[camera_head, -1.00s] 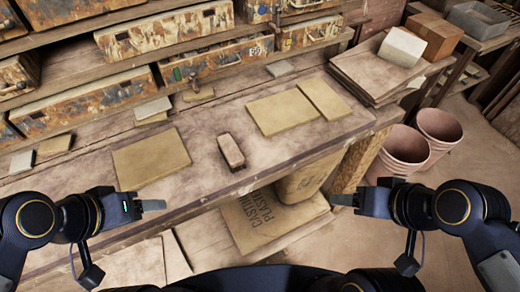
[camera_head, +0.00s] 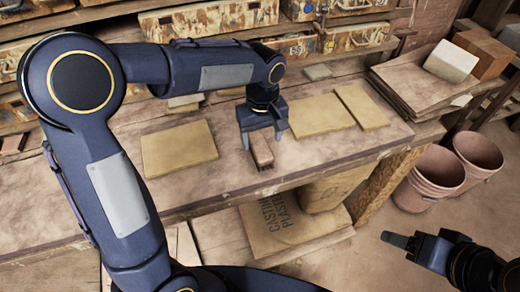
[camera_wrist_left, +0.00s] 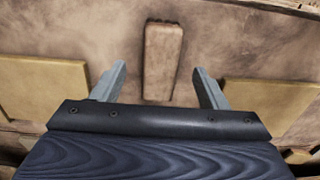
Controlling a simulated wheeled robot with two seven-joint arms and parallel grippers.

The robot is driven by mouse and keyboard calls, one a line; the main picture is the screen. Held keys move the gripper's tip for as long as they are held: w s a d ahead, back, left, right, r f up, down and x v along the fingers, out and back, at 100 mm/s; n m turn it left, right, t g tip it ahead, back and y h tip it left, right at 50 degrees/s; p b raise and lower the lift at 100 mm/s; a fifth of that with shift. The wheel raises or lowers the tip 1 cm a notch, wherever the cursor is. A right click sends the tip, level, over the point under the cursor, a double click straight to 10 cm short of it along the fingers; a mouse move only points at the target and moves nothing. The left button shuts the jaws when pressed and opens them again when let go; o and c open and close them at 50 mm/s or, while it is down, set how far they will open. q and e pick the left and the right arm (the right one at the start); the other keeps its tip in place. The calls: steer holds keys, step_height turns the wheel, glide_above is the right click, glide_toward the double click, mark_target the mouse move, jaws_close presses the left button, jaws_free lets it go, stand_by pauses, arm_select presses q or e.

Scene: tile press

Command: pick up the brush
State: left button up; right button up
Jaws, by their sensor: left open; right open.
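The brush (camera_head: 262,152) is a small brown block with dark bristles along its lower edge. It lies on the workbench near its front edge. My left gripper (camera_head: 262,140) is open over the brush, its fingers pointing down toward it. In the left wrist view the brush (camera_wrist_left: 162,58) shows between and beyond the two open fingers (camera_wrist_left: 160,85), apart from both. My right gripper (camera_head: 395,240) is open and empty at the lower right, away from the bench.
Yellowish flat tiles lie on the bench left (camera_head: 178,148) and right (camera_head: 318,115) of the brush. Painted drawers (camera_head: 228,20) line the back. Pinkish buckets (camera_head: 437,175) stand on the floor at right. A sack (camera_head: 290,220) lies below the bench.

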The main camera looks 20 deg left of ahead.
mark_target(261, 148)
arm_select(q)
step_height(261, 148, down, 6)
steer(key=shift+a+r+p, duration=0.1)
steer(key=shift+r+p, duration=0.05)
steer(key=shift+p, duration=0.15)
steer(key=c, duration=1.2)
steer(key=shift+r, duration=0.15)
